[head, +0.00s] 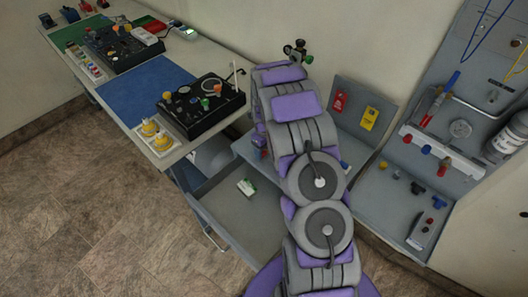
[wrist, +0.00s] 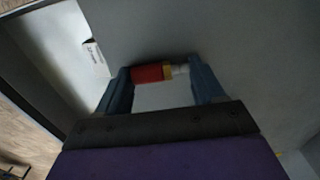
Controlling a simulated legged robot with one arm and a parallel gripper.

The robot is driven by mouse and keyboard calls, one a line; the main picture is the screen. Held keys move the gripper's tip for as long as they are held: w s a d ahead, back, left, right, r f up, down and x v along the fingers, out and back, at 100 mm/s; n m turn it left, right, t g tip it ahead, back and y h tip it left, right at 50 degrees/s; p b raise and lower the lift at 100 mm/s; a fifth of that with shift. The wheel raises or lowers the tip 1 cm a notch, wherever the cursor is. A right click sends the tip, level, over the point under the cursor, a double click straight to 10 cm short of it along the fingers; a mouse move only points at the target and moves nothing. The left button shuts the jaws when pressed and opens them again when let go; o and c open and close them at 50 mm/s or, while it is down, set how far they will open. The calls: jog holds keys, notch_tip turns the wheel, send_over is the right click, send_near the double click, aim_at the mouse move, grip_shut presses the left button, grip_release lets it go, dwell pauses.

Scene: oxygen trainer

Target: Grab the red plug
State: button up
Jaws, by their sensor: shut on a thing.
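In the wrist view, the red plug (wrist: 147,74) is a short red cylinder with a yellow band and a pale metallic end. It lies crosswise between the two blue fingers of my gripper (wrist: 162,72), which is shut on it. A grey surface shows behind it, and I cannot tell whether the plug touches that surface. In the head view my arm hides the gripper and the held plug.
A small white-and-green box (head: 246,187) lies in the grey tray (head: 222,212). A grey panel (head: 350,112) carries red and yellow tags. On the right, a board holds several small coloured plugs (head: 417,187). A workbench (head: 190,139) with black devices stands at left.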

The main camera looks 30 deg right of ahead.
aim_at(265, 154)
jog(key=shift+r, duration=0.1)
notch_tip(265, 154, up, 4)
jog(key=shift+f+p, duration=0.2)
jog(key=shift+p, duration=0.5)
jog(key=shift+s+a, duration=0.2)
jog(key=shift+s, duration=0.3)
jog(key=s+a+p, duration=0.1)
jog(key=s+a, duration=0.1)
jog(key=s, duration=0.5)
jog(key=s+a+r+p, duration=0.1)
jog(key=s+a, duration=0.1)
jog(key=s, duration=0.5)
jog(key=shift+a, duration=0.25)
